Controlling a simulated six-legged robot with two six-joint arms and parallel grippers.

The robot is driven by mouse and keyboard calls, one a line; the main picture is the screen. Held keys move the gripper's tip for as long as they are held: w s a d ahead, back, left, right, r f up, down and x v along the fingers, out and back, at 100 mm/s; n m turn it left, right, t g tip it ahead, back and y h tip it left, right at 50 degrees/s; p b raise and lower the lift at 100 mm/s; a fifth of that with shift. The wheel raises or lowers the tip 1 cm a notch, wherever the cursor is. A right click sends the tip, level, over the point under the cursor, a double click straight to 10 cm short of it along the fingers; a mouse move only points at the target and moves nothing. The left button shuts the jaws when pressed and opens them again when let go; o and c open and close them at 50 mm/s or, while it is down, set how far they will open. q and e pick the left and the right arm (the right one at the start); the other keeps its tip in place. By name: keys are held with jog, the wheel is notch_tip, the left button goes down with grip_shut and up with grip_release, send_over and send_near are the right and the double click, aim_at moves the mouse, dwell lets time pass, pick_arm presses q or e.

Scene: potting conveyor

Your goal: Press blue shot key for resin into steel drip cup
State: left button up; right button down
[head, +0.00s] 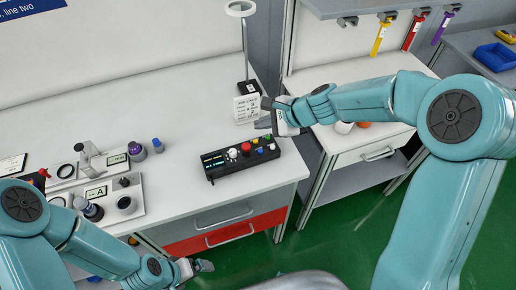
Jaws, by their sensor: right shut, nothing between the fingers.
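The black control box (239,161) lies on the white bench, with a lit display at its left end. A blue key (260,150) shows on its right part, near red, yellow and green ones and a white knob. My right gripper (262,114) is shut and empty, just above and behind the box's right end, apart from the blue key. A small round cup (126,203) stands on the pale plate at left; I cannot tell whether it is the steel drip cup. My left gripper (208,266) is low, in front of the bench; its jaw opening is unclear.
A printed card (247,108) stands behind the box beside a ring-topped stand (242,45). A purple-topped jar (137,151) and a blue-capped bottle (157,145) stand left of the box. The bench between bottle and box is clear.

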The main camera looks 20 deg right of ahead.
aim_at(260, 151)
notch_tip(260, 151, down, 8)
jog(key=b, duration=0.8)
jog(key=shift+s+f, duration=0.1)
jog(key=shift+f, duration=0.25)
dwell(1.3)
jog(key=shift+f+b, duration=0.45)
jog(key=shift+b, duration=0.05)
